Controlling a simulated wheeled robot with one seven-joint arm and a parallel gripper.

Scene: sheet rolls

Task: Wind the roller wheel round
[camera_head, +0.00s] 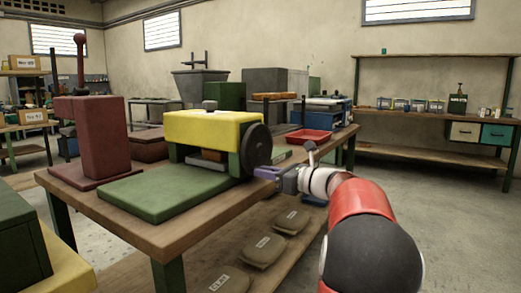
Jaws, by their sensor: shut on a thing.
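The roller wheel (257,149) is a dark disc on the right side of a machine with a yellow top (216,127) and green side frames. The machine stands on a wooden table beside a flat green plate (148,196). My gripper (267,173) reaches in from the right and is at the lower right edge of the wheel. It is shut on the wheel's handle, which is mostly hidden by the fingers. The fingers look purple-grey and small, so the exact contact is unclear.
A dark red press (99,132) stands on the table's left part. A red tray (308,136) and a blue machine (319,111) are behind the wheel. Several sacks (291,221) lie on the lower shelf. The floor right of the table is open.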

